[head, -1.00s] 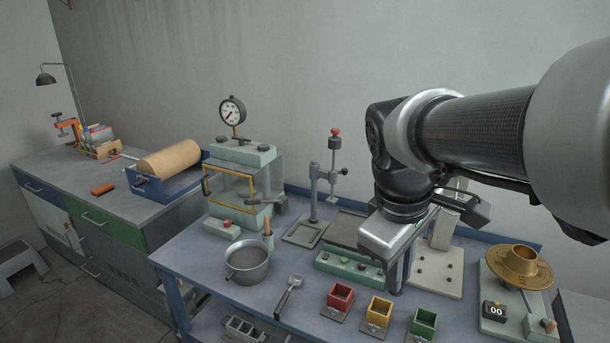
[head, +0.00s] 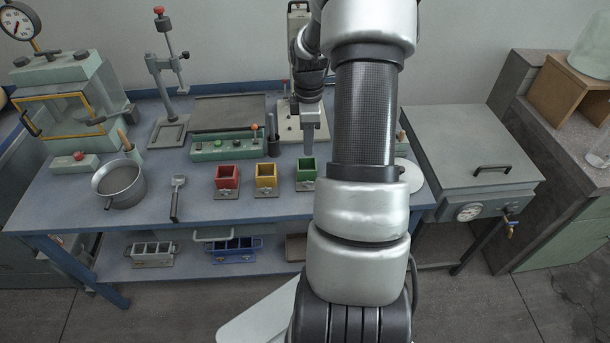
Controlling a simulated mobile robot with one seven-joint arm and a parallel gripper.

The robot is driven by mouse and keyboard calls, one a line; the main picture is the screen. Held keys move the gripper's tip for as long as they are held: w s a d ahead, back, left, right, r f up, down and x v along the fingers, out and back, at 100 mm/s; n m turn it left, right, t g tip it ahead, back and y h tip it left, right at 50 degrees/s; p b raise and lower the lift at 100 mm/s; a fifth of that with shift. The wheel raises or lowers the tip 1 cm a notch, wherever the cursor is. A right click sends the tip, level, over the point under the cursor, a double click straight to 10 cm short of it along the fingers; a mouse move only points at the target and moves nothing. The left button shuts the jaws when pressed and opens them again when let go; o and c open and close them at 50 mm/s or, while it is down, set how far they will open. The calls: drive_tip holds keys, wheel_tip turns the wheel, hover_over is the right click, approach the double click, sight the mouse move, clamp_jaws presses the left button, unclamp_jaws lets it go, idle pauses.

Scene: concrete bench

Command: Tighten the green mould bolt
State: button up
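The green mould (head: 306,174) is a small open-topped box on a grey plate, at the right end of a row of three moulds on the blue bench in the head view. Its bolt is too small to make out clearly at the front. My gripper (head: 308,148) points down just behind and above the green mould, in line with it. I cannot tell whether the fingers touch it. The fingers appear as one narrow shape, edge-on, so their opening does not show.
The yellow mould (head: 265,175) and red mould (head: 227,177) stand left of the green one. A scoop (head: 176,196) and a pot (head: 119,184) are further left. A green button box (head: 228,146) lies behind. My arm covers the bench right of the green mould.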

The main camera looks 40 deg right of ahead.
sight(308, 177)
wheel_tip(308, 177, down, 14)
drive_tip(key=shift+f, duration=0.15)
idle(0.3)
clamp_jaws()
